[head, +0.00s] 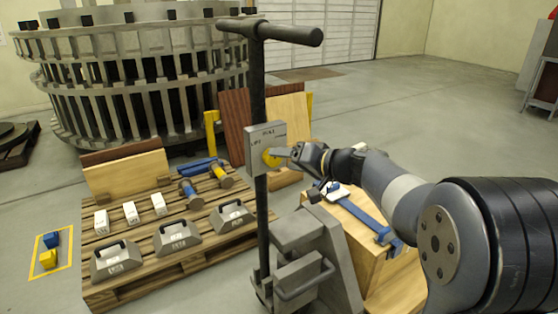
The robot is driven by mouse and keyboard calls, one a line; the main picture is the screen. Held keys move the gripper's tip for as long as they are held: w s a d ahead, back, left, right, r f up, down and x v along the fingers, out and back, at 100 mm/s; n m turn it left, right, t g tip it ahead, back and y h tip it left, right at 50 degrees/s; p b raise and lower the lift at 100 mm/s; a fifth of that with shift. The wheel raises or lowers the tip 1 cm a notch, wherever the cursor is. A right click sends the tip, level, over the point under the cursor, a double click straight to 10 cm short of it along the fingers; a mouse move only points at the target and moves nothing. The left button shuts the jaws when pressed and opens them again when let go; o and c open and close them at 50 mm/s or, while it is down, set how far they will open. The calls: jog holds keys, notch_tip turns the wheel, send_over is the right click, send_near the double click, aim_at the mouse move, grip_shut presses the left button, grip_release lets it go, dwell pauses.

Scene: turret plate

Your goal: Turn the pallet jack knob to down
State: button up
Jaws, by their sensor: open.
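The pallet jack (312,262) stands upright at the middle, with a dark mast and a T-shaped handle (270,30) on top. A grey control panel (263,137) is fixed partway up the mast, with small lettering that is hard to read. A round yellow knob (270,158) sits on the panel's lower part. My gripper (284,153) comes in from the right and is at the knob, its fingertips close to or touching it. The jaws are open. The tips partly cover the knob, so its pointing direction and the contact cannot be told.
A wooden pallet (130,285) on the left holds grey weights (180,237), white blocks and blue-yellow tools. A wooden box (372,250) with a blue clamp lies beneath my arm. A large slatted ring (130,75) stands behind.

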aim_at(276, 159)
jog(key=shift+x, duration=1.5)
jog(key=shift+c, duration=0.2)
jog(key=c, duration=0.9)
jog(key=shift+c, duration=0.2)
